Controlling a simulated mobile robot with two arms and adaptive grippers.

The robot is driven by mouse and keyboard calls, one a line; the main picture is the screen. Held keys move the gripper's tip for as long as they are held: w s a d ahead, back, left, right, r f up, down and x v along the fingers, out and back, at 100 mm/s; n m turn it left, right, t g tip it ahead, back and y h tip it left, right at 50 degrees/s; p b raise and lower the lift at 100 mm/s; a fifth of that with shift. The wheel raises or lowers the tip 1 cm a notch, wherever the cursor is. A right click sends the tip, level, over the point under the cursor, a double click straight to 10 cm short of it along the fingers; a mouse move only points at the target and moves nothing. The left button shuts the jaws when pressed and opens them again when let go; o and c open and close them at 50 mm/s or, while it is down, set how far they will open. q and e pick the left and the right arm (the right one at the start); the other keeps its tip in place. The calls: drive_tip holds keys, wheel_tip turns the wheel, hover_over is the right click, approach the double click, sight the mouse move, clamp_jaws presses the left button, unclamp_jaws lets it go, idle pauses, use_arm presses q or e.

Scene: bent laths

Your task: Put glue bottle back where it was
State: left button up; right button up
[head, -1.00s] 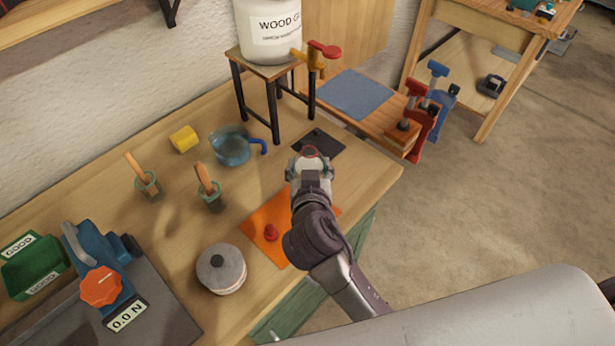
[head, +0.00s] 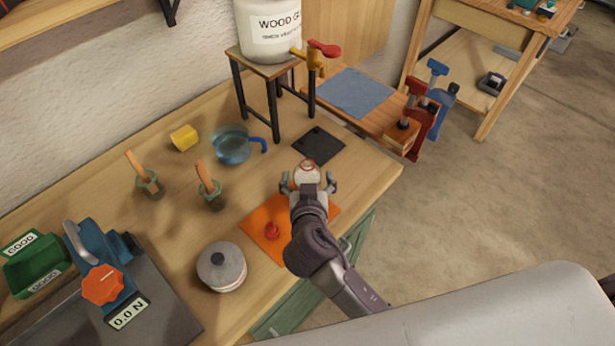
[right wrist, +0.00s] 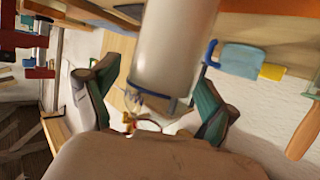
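The glue bottle (head: 307,172) is white with a red ring at its top and stands near the upper right corner of the orange mat (head: 258,215). In the right wrist view it is a large pale cylinder (right wrist: 175,50). My right gripper (head: 309,184) is open around it, one finger on each side. In the wrist view a gap shows between the left finger and the bottle. The bottle's base is hidden in the head view. My left gripper is not in view.
A red cap-like piece (head: 272,231) lies on the mat, beside a round lidded tin (head: 222,268). A black plate (head: 318,146), a blue jug (head: 231,145) and two brush pots (head: 211,195) are nearby. A stool (head: 262,68) bears the large glue tank (head: 268,30).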

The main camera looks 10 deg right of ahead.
drive_tip(key=shift+r, duration=0.15)
drive_tip(key=b+v, duration=0.2)
drive_tip(key=v, duration=1)
